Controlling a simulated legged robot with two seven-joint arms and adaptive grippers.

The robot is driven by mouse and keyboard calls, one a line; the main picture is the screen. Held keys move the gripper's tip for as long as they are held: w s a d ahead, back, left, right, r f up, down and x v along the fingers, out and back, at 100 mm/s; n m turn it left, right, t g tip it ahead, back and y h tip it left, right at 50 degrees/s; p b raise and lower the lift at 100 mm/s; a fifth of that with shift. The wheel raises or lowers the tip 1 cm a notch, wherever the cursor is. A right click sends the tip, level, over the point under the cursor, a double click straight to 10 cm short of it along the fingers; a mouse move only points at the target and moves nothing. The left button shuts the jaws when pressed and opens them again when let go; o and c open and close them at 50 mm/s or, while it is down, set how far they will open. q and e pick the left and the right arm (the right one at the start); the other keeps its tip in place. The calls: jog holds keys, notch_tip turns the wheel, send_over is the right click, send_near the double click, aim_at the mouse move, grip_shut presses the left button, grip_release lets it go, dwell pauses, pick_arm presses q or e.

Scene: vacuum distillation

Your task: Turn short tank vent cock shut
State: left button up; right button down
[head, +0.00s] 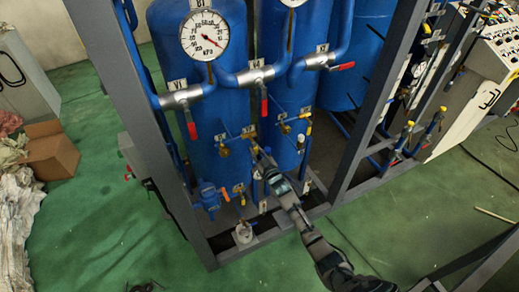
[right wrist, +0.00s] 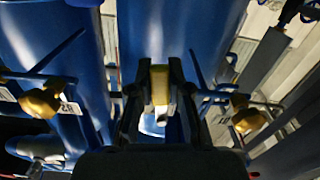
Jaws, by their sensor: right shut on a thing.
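My right gripper (head: 262,158) reaches in from the lower right to the small yellow-handled cocks in front of the blue tanks. In the right wrist view its two dark fingers (right wrist: 160,95) are shut on a yellow cock handle (right wrist: 159,78), with blue tank surface behind. In the head view the gripper hides most of this handle. Brass cocks stand on both sides, one at the left (right wrist: 40,100) and one at the right (right wrist: 247,117). The blue tank (head: 205,120) stands at the left of the frame. My left gripper is not clearly seen.
A grey frame post (head: 118,85) stands left of the tanks, another (head: 355,100) to the right. Red-handled valves (head: 190,122) and a gauge (head: 204,36) sit above. A cardboard box (head: 52,150) lies on the left. Green floor (head: 110,230) is open in front.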

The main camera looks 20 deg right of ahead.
jog(key=shift+a+m, duration=0.4)
jog(key=shift+m, duration=0.5)
jog(key=shift+r, duration=0.1)
jog(key=shift+a+p, duration=0.1)
jog(key=shift+p, duration=0.2)
jog(key=c, duration=1.1)
grip_release()
jog(key=s, duration=0.8)
jog(key=s+d, duration=0.1)
jog(key=s, duration=0.3)
